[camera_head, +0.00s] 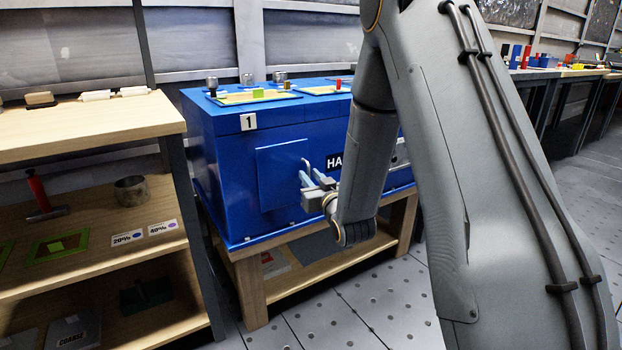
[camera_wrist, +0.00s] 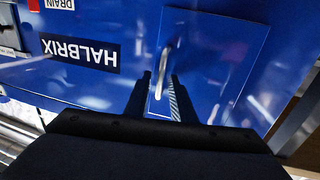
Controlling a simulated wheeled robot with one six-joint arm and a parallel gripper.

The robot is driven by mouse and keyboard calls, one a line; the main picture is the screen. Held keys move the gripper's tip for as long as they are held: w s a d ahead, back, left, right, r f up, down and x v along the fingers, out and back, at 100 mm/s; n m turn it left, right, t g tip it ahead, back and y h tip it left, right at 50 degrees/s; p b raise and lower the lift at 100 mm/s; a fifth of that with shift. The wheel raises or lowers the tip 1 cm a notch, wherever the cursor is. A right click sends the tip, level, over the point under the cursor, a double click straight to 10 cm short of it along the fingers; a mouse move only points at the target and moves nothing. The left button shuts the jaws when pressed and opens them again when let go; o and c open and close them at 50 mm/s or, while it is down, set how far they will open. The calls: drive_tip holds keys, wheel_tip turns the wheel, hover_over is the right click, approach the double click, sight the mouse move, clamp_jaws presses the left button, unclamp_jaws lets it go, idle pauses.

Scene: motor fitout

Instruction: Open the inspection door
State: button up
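The inspection door (camera_head: 280,178) is a square blue panel on the front of a blue housing (camera_head: 225,160) marked "1". It appears closed against the front. A pale, slim handle (camera_head: 306,164) sits near its right edge. My gripper (camera_head: 311,180) is in front of the handle. In the wrist view the door (camera_wrist: 217,55) fills the upper middle and right, and the handle (camera_wrist: 163,68) stands between the two dark fingertips of my gripper (camera_wrist: 162,80). Gaps show on both sides of the handle, so the gripper looks open. How deep the handle sits between the fingers is unclear.
The housing stands on a wooden bench (camera_head: 252,290). A wooden shelf unit (camera_head: 90,130) with tools and tins is close on the left. My arm hides the housing's right part. A "HALBRIX" label (camera_wrist: 80,53) is beside the door. Perforated floor lies in front.

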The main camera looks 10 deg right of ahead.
clamp_jaws()
idle(1.2)
